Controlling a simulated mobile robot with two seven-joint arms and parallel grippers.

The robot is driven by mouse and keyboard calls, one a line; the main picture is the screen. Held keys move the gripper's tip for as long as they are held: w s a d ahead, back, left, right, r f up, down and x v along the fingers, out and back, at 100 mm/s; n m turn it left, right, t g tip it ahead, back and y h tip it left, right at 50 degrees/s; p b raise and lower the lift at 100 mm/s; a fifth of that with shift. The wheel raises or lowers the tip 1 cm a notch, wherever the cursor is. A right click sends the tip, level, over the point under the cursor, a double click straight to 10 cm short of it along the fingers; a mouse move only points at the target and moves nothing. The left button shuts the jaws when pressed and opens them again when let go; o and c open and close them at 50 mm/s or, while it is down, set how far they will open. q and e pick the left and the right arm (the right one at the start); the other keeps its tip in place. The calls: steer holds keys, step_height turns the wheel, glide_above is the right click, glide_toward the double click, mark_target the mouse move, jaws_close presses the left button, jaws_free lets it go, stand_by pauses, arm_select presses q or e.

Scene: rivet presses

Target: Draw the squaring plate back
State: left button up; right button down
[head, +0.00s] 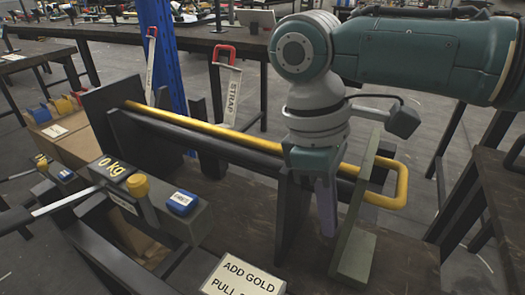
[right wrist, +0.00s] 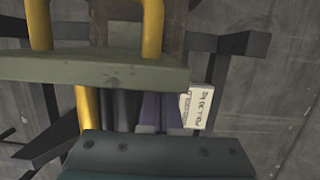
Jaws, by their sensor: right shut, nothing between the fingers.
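The squaring plate (head: 354,232) is a flat grey-green plate with a foot, standing upright at the right end of the press. A yellow bar with a looped handle (head: 404,185) runs along the press and past the plate. My right gripper (head: 328,225) points down just left of the plate, shut and empty. In the right wrist view the plate (right wrist: 90,72) crosses in front of the yellow loop (right wrist: 152,28), and the purple fingers (right wrist: 160,112) show close beside it. I cannot tell whether they touch it. My left gripper is not in view.
A "0 kg" display (head: 110,167), yellow knob (head: 138,186) and blue button (head: 182,202) are at left. A dark upright plate (head: 108,125) closes the press's left end. A red-handled strap tool (head: 226,90) stands behind.

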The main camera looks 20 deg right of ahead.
steer(key=s+d+p, duration=0.9)
steer(key=s+p, duration=0.1)
steer(key=p, duration=0.2)
steer(key=shift+s, duration=0.25)
steer(key=shift+p, duration=0.3)
